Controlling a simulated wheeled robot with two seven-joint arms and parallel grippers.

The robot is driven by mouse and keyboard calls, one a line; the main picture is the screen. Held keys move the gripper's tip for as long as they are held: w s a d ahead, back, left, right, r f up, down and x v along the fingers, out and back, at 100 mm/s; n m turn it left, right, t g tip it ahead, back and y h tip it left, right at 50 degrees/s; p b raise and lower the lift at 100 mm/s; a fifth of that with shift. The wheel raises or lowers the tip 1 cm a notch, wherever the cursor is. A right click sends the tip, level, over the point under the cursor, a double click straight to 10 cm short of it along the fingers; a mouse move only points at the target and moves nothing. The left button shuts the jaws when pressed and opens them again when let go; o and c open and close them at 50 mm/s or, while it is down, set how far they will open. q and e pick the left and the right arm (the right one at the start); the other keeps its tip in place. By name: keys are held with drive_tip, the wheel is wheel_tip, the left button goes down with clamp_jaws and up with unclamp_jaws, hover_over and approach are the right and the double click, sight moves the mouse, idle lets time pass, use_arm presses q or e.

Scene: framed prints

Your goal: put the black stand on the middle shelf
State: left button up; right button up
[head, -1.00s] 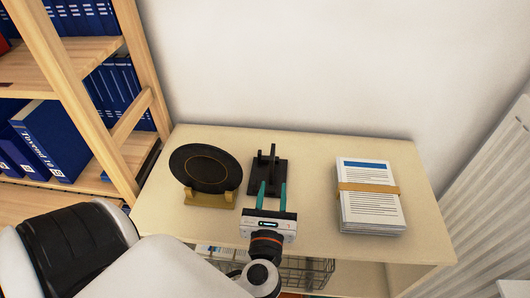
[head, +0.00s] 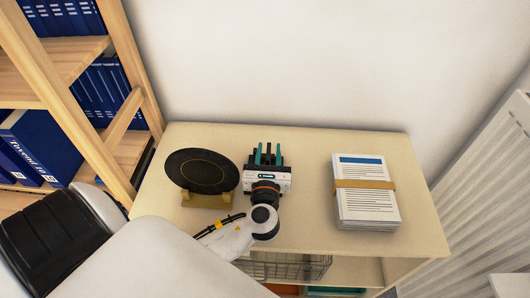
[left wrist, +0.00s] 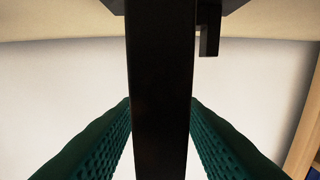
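The black stand (head: 268,158) is on top of the pale cabinet (head: 310,215), between a dark plate and a paper stack. My left gripper (head: 267,153) reaches over it and hides most of its base. Its green fingers are apart, one on each side of the stand's upright. In the left wrist view the upright (left wrist: 161,90) runs between the two fingers and covers their tips, so contact is not clear. A wooden shelf unit (head: 60,70) stands at the left; I cannot tell which board is the middle shelf. My right gripper is out of view.
The dark plate (head: 200,170) leans on a gold holder (head: 205,200) close to the left of my gripper. The banded paper stack (head: 365,205) lies to the right. Blue binders (head: 35,145) fill parts of the shelves. A wire basket (head: 285,266) sits below the cabinet top.

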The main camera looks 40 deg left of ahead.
use_arm(q)
drive_tip(key=shift+w+a+f, duration=0.1)
drive_tip(key=shift+w+a, duration=0.2)
drive_tip(key=shift+w, duration=0.1)
clamp_jaws()
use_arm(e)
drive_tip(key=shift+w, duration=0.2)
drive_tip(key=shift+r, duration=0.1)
